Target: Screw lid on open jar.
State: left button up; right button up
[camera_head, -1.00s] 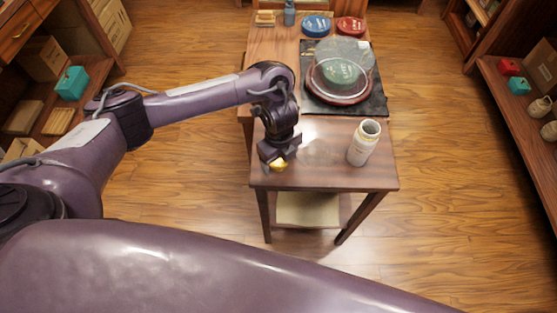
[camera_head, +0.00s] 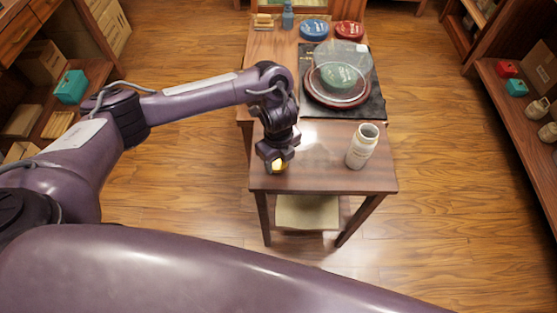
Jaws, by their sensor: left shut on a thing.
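The open jar (camera_head: 361,148) is white with a grey label and stands upright on the near right part of the wooden table, its dark mouth facing up. My left gripper (camera_head: 277,164) is at the table's near left corner, left of the jar and apart from it. It is shut on a yellow lid (camera_head: 278,168), which shows between its fingers. The fingers hide part of the lid, and I cannot tell whether it touches the table top. My right gripper is not in view.
Behind the jar, a dark mat (camera_head: 374,106) holds a tea cake under a clear dome (camera_head: 340,78). The table top (camera_head: 320,178) between gripper and jar is clear.

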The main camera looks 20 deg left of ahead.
pick_arm(q)
jog(key=r+p, duration=0.1)
jog(key=r, duration=0.2)
jog(key=r+p, duration=0.1)
jog(key=r, duration=0.3)
jog(key=shift+w+r+p, duration=0.2)
jog(key=shift+r+p, duration=0.05)
jog(key=shift+p, duration=0.1)
notch_tip(320, 180, up, 11)
jog(key=p, duration=0.2)
send_over(279, 161)
jog(key=shift+s, duration=0.35)
